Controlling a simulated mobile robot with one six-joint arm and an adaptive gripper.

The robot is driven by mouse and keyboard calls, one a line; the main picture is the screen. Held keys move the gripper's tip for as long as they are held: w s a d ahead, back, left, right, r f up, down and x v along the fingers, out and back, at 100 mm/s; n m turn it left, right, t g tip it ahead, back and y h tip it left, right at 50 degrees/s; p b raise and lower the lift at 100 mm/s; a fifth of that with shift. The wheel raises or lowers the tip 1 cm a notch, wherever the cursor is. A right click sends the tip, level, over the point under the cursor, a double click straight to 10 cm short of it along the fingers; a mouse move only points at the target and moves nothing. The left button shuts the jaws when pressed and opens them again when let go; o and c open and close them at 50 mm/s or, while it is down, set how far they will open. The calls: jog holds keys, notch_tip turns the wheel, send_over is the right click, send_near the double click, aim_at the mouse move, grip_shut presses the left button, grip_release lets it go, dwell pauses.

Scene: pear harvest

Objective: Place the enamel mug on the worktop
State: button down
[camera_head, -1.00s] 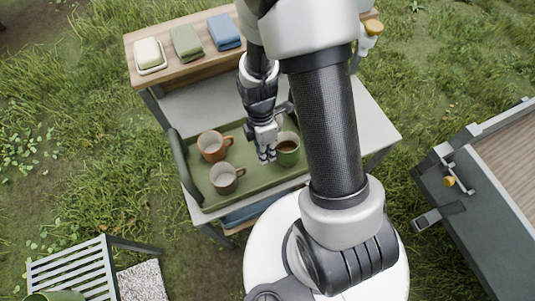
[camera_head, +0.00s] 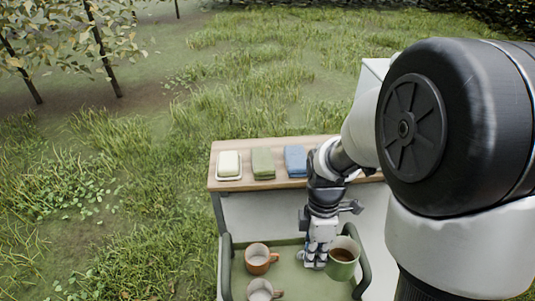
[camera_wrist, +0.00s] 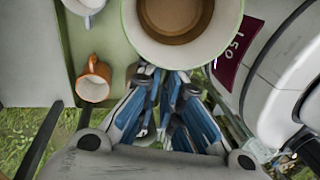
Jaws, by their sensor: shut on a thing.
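The worktop (camera_head: 265,213) is the pale grey surface behind and beside the tray.
The green tray (camera_head: 225,265) holds an orange mug (camera_head: 259,262) and a grey mug (camera_head: 261,291). Bare worktop shows between shelf and tray.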

jog(key=w+f+m+t+y+b, duration=0.2)
jog(key=w+m, duration=0.8)
jog(key=m, duration=0.7)
jog(key=shift+a+f+b, duration=0.25)
jog(key=shift+f+b, duration=0.2)
jog(key=shift+f, duration=0.95)
jog(key=s+r+n+p, duration=0.1)
jog(key=s+n, duration=0.2)
jog(key=n, duration=0.2)
jog(key=s+r+n+g+h+p, duration=0.1)
jog(key=s+r+n, duration=0.1)
jog(key=n, duration=0.4)
jog(key=s+r+n+g+h+p, duration=0.1)
jog(key=s+r+n, duration=0.1)
jog(key=s+n, duration=0.2)
jog(key=shift+s+d+n, duration=0.25)
jog(key=shift+s+n, duration=0.1)
jog(key=shift+n, duration=0.45)
jog(key=shift+s+d+n, duration=0.1)
jog(key=shift+s+n, duration=0.3)
jog(key=shift+n, duration=0.3)
jog(key=shift+f, duration=0.1)
notch_tip(320, 180, down, 19)
jog(key=b, duration=0.5)
jog(key=shift+f+b, duration=0.2)
jog(key=shift+b, duration=0.2)
